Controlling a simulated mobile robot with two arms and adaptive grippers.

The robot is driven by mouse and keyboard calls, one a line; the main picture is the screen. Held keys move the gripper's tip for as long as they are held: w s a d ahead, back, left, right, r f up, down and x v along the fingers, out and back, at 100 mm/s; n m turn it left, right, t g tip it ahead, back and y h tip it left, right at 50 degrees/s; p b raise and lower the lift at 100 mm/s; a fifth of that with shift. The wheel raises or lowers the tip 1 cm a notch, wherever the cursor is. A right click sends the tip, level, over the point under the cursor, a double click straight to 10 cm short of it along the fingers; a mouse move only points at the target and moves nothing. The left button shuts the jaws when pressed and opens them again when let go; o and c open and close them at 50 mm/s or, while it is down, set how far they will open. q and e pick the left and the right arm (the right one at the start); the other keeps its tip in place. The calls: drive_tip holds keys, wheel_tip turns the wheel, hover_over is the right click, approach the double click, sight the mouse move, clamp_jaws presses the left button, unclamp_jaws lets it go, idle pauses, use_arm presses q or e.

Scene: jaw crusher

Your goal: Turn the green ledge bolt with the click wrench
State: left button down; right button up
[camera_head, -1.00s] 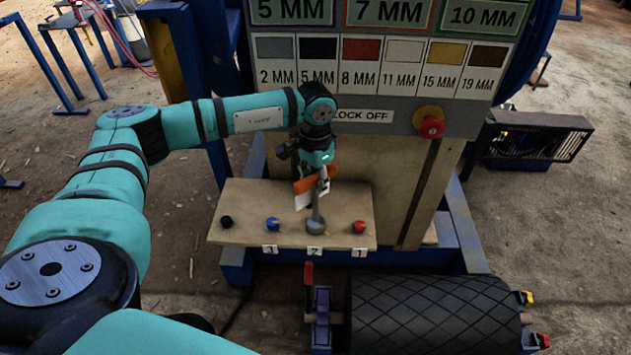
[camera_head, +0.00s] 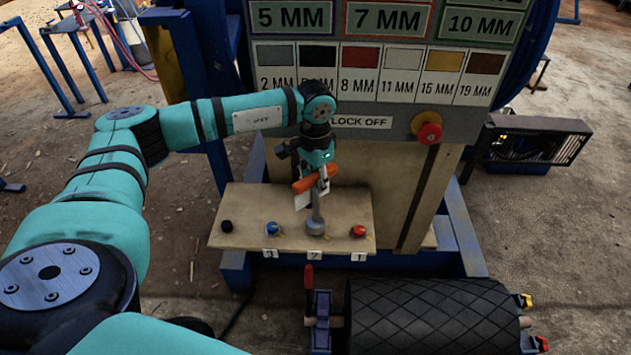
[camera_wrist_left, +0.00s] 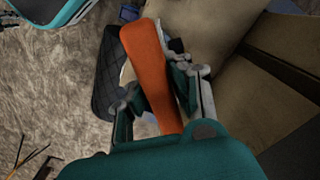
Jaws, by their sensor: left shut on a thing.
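The click wrench (camera_head: 316,180) has an orange handle and a grey shaft that runs down to a round grey head. My left gripper (camera_head: 318,186) is shut on the orange handle above the wooden ledge (camera_head: 245,210). The left wrist view also shows the orange handle (camera_wrist_left: 152,75) between the fingers of the left gripper (camera_wrist_left: 160,95). The wrench head (camera_head: 316,226) is at the ledge position behind label 2. No green bolt shows; the head covers that spot, and I cannot tell how it sits on a bolt. My right gripper is not in view.
On the ledge are a black bolt (camera_head: 227,226), a blue bolt (camera_head: 272,228) and a red bolt (camera_head: 358,231). A red lock-off knob (camera_head: 429,132) is on the panel above. A black ridged roller (camera_head: 432,314) lies in front, lower right.

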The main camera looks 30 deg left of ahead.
use_arm(q)
drive_tip(key=shift+r, duration=0.35)
drive_tip(key=shift+r+p, duration=0.5)
drive_tip(key=shift+r, duration=0.15)
drive_tip(key=shift+d, duration=0.1)
